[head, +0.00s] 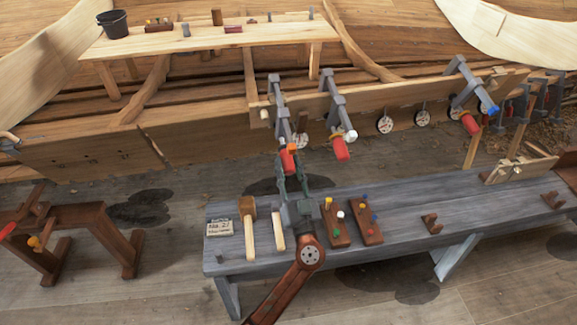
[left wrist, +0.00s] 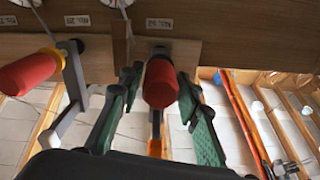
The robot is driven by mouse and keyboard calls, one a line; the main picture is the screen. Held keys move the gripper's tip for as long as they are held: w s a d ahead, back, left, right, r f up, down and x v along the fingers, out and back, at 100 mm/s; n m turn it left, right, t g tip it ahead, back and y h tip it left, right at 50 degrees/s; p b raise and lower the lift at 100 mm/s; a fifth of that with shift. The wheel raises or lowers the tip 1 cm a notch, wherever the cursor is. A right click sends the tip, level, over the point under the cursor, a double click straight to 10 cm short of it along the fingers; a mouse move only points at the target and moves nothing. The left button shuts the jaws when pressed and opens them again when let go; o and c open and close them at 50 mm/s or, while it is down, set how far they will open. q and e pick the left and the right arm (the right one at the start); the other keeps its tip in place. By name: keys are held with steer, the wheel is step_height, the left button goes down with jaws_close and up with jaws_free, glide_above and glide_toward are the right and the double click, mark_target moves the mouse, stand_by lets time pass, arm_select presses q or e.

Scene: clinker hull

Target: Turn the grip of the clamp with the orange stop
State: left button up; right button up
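The clamp with the orange stop (head: 292,147) hangs on the plank edge in the middle of the head view, its red grip (head: 287,162) pointing down toward me. In the left wrist view the red grip (left wrist: 160,82) is near the middle, with the orange stop (left wrist: 154,147) below it. My left gripper (head: 290,180) reaches up to this grip. In the left wrist view its green fingers (left wrist: 158,85) stand on either side of the grip, open, with gaps showing; I see no contact. My right gripper is not in view.
A neighbouring clamp with a white stop (head: 351,135) hangs close to the right; a blue-stop clamp (head: 470,90) is farther right. Below, a grey bench (head: 400,215) carries mallets (head: 248,222) and peg blocks (head: 335,222). A brown trestle (head: 80,218) stands left.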

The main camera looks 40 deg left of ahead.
arm_select(q)
steer(key=c, duration=0.7)
steer(key=shift+c, duration=0.2)
steer(key=m, duration=0.3)
steer(key=shift+m, duration=0.3)
steer(key=m, duration=0.2)
steer(key=shift+m, duration=0.8)
steer(key=m+p, duration=0.2)
steer(key=m, duration=0.4)
steer(key=shift+d+p, duration=0.1)
steer(key=shift+p, duration=0.3)
steer(key=shift+f+m+p, duration=0.2)
steer(key=shift+m+p, duration=0.1)
steer(key=shift+m, duration=0.7)
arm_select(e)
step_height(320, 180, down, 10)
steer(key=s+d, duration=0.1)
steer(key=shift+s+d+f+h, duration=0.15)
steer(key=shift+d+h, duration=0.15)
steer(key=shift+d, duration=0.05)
